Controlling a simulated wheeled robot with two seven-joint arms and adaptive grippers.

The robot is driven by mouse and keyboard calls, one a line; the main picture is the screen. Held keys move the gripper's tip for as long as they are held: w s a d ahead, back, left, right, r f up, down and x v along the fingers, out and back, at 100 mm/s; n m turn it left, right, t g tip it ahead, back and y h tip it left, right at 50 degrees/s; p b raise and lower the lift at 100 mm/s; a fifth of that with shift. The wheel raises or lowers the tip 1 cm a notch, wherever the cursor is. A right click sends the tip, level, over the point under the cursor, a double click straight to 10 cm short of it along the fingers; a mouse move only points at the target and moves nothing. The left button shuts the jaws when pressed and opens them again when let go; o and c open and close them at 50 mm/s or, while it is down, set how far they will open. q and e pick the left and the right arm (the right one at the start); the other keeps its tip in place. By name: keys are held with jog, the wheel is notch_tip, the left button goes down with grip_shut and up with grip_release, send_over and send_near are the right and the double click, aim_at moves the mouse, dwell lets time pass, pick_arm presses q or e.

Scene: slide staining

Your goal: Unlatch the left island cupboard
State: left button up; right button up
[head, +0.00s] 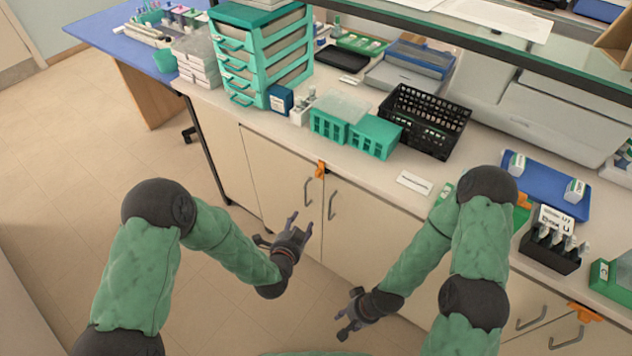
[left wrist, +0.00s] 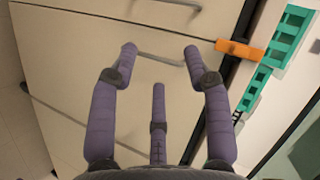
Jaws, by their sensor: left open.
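The left island cupboard (head: 278,175) has two cream doors with upright bar handles, under the counter. An orange latch (head: 320,170) sits at the top of the seam between the doors. In the left wrist view the orange latch (left wrist: 240,49) is right of the fingers, near the counter edge. My left gripper (head: 299,224) is open and empty, in front of and below the latch. A door handle (left wrist: 160,59) shows between its fingertips in the left wrist view; contact cannot be told. My right gripper (head: 348,313) is low, near the doors, its fingers spread and empty.
Another orange latch (head: 584,312) is on the cupboard at the lower right. On the counter stand green racks (head: 373,137), a black basket (head: 424,120), a teal drawer unit (head: 262,55) and a blue tray (head: 545,185). The floor at the left is clear.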

aim_at(317, 176)
pick_arm(q)
notch_tip(317, 176, up, 8)
jog(key=d+m+t+b, duration=0.1)
jog(key=d+m+t, duration=0.2)
jog(key=m+t, duration=0.25)
jog(key=shift+g+h, duration=0.3)
jog(key=shift+g, duration=0.15)
jog(key=b+x, duration=0.3)
jog(key=x, duration=0.7)
jog(key=shift+a+f, duration=0.1)
jog(key=shift+w+b, duration=0.3)
jog(key=shift+w, duration=0.35)
grip_shut()
